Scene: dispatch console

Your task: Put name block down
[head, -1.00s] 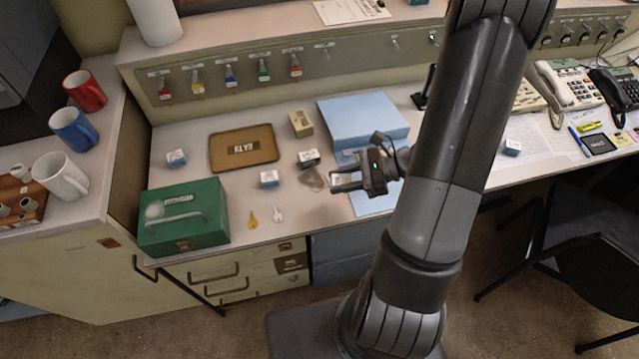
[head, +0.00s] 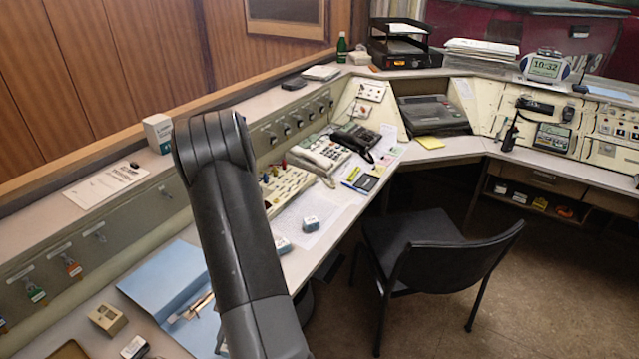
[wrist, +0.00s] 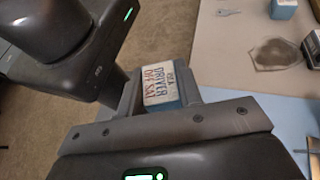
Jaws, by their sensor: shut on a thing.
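In the wrist view my gripper (wrist: 160,90) is shut on a name block (wrist: 162,86), a small block with a white lettered face and blue sides. The held block is over the area by the desk's edge, with floor showing to the left. My arm covers part of the head view, and the gripper and held block do not show there.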

